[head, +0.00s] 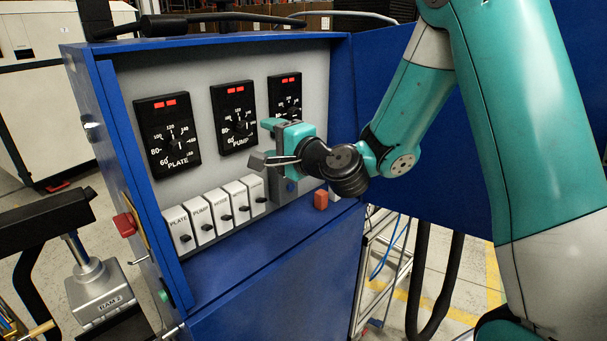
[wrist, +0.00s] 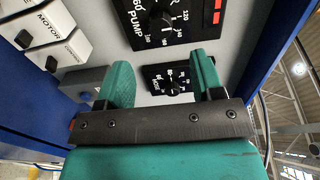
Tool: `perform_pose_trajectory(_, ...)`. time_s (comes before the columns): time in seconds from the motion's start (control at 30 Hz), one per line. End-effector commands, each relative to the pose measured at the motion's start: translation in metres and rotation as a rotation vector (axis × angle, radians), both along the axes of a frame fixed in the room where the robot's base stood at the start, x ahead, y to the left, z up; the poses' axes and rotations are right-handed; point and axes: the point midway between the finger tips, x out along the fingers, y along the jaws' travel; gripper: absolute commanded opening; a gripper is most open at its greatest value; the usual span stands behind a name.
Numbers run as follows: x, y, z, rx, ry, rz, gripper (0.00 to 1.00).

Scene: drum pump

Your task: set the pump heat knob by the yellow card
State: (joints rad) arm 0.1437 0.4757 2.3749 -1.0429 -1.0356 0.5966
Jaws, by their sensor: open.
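The black PUMP dial plate (head: 232,112) is the middle of three on the grey panel, with a black knob (head: 240,128) and red display windows. In the wrist view the PUMP knob (wrist: 161,21) shows at the top, beyond my finger tips. My gripper (head: 266,142) is open and empty, in front of the panel, right of and below the PUMP dial. In the wrist view its teal fingers (wrist: 163,80) stand apart, with the smaller-looking third dial (wrist: 170,78) behind the gap. A thin yellow strip (head: 141,240) shows on the cabinet's left side; no writing is readable, and I cannot tell if it is the card.
The PLATE dial (head: 168,136) is left of PUMP; the third dial (head: 285,93) is partly hidden by my gripper. A row of white switches (head: 202,218) lies below. A red button (head: 124,226) sits on the cabinet's left side. An orange-red block (head: 321,199) is at lower right.

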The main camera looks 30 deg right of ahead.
Motion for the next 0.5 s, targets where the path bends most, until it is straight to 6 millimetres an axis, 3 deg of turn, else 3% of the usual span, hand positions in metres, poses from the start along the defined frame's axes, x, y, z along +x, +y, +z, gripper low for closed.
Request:
perform_pose_trajectory(0.03, -0.012, -0.005, -0.008, -0.001, -0.003, -0.004, 0.61)
perform_pose_trajectory(0.13, -0.036, -0.012, -0.009, -0.001, -0.003, -0.004, 0.61)
perform_pose_trajectory(0.3, -0.063, -0.021, -0.007, -0.003, -0.006, -0.003, 0.61)
perform_pose_trajectory(0.5, -0.072, -0.02, -0.006, -0.009, -0.015, 0.02, 0.61)
